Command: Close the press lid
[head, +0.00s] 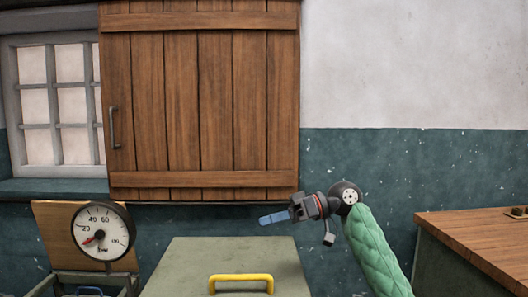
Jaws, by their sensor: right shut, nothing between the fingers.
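A grey-green panel (225,253) with a yellow handle (241,278) stands at the bottom middle of the head view; it looks like the press lid. Its lower part is cut off by the frame edge, and I cannot tell how far it is open. My right gripper (272,218), with blue fingers, points left above the panel's far right corner in the picture. It is shut and empty, and appears apart from the panel and the handle. My left gripper is not in view.
A round dial gauge (102,231) stands at the lower left, in front of a wooden board (55,225). A wooden counter (475,240) is at the right. A plank shutter (200,100) and a window (55,105) are on the back wall. A small bluish thing at the bottom left is unclear.

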